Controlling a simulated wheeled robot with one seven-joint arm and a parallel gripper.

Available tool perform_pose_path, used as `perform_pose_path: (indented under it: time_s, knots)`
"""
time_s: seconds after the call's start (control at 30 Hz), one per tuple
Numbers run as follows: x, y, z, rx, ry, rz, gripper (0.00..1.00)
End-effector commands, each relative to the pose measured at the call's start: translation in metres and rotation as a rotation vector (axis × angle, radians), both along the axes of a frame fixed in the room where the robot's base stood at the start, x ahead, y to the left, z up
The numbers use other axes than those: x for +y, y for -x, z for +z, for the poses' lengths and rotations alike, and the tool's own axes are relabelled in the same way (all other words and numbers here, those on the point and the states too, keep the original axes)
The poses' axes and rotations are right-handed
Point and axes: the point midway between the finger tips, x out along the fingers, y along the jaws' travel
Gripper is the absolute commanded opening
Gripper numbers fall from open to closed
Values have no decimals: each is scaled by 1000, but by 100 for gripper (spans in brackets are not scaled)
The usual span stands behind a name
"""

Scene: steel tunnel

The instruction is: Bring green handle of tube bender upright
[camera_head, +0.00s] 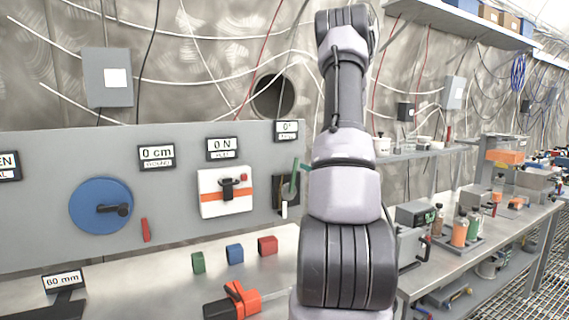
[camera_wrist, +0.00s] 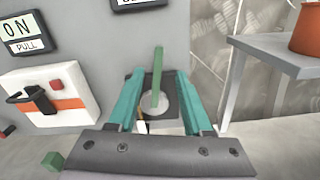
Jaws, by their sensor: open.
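The green handle (camera_head: 295,172) of the tube bender shows just left of my arm in the head view, tilted a little from vertical. In the wrist view the green handle (camera_wrist: 157,80) stands out between the two teal fingers of my gripper (camera_wrist: 159,76). The fingers are apart, with a gap on each side of the handle. Behind the handle is the bender's dark plate (camera_wrist: 174,118) with a round grey disc. In the head view my arm hides part of the bender and most of my gripper. A display (camera_head: 287,130) reading 0° is above the bender.
The white pull box (camera_head: 223,192) and blue wheel (camera_head: 90,205) are on the panel to the left. Small green, blue and red blocks (camera_head: 268,246) and an orange-black tool (camera_head: 235,300) lie on the bench. A side table (camera_wrist: 265,48) stands right of my gripper.

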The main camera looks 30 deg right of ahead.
Motion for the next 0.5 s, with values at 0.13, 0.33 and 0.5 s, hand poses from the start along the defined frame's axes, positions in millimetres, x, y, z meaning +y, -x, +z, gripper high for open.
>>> perform_pose_path:
  time_s: [0.13, 0.33, 0.5]
  knots:
    - [0, -19, 1, -2, 1, 5, 50]
    - [-1, -58, 0, -1, 1, 6, 50]
    - [-3, -86, 0, 0, 1, 6, 50]
